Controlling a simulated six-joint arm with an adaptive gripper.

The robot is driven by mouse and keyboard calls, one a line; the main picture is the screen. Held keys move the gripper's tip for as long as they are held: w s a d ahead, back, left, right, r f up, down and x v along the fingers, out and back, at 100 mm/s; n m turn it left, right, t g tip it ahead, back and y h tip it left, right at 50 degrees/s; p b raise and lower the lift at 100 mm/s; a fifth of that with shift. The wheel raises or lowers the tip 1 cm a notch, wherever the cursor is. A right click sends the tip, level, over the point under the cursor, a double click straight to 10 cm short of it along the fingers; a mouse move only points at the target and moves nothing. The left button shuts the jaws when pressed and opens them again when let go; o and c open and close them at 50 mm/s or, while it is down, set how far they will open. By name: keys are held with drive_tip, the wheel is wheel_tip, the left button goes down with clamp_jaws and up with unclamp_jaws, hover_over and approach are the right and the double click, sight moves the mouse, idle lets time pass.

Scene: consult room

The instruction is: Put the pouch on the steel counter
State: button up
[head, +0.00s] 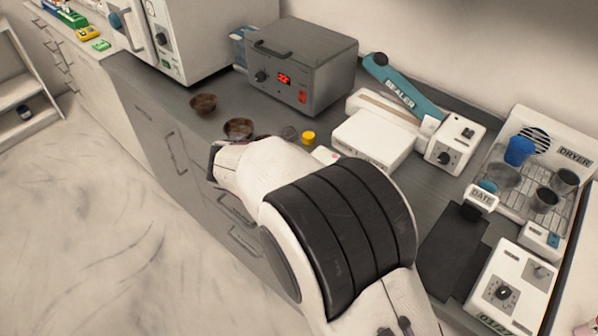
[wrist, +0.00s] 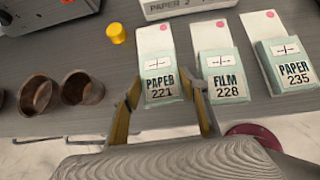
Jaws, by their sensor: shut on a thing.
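My gripper (wrist: 164,90) shows in the wrist view with a finger on each side of the pouch marked PAPER 221 (wrist: 160,74), shut on it. That pouch is pale green with a white upper part and a pink dot. To its right are a pouch marked FILM 228 (wrist: 226,72) and one marked PAPER 235 (wrist: 290,62). My right fingertip overlaps the FILM pouch in the picture. The grey steel counter (wrist: 75,55) lies behind them. It also shows in the head view (head: 222,85), where my arm hides the gripper and most of the pouches.
Two brown cups (wrist: 82,88) stand left of my gripper. A yellow cap (wrist: 117,33) is behind them. A steel box with a red display (head: 300,65), a sealer (head: 405,90) and a dryer rack (head: 545,165) crowd the counter. A dark red round thing (wrist: 255,133) lies past the front edge.

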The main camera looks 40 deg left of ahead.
drive_tip(key=o, duration=1)
drive_tip(key=shift+f, duration=0.1)
drive_tip(key=shift+s+r, duration=0.1)
drive_tip(key=shift+r, duration=0.15)
drive_tip(key=shift+v, duration=3.6)
